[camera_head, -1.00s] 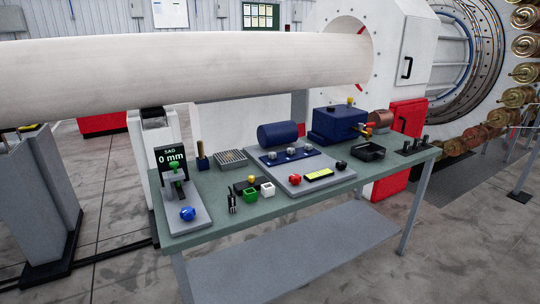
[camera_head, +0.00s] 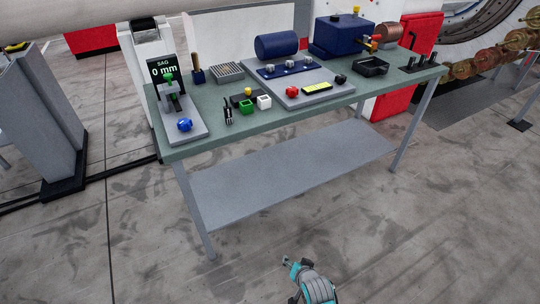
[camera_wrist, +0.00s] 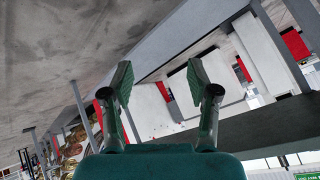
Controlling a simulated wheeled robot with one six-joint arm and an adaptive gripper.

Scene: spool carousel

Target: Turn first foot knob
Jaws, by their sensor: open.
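No part is plainly marked as the first foot knob, and I cannot tell which one it is. On the workbench in the head view, a blue knob (camera_head: 184,125) sits at the front of a grey stand with a green part (camera_head: 169,79) and a sign reading "SAG 0 mm" (camera_head: 162,69). A red knob (camera_head: 291,91) and a black knob (camera_head: 341,79) sit on the grey panel (camera_head: 318,99). My gripper (camera_wrist: 157,80) is open and empty in the wrist view. In the head view, my arm shows low in front of the bench, well apart from the knobs.
The green-topped workbench (camera_head: 200,146) has a grey lower shelf (camera_head: 290,172) and thin legs. A grey pillar (camera_head: 45,120) stands at left. The floor in front is clear.

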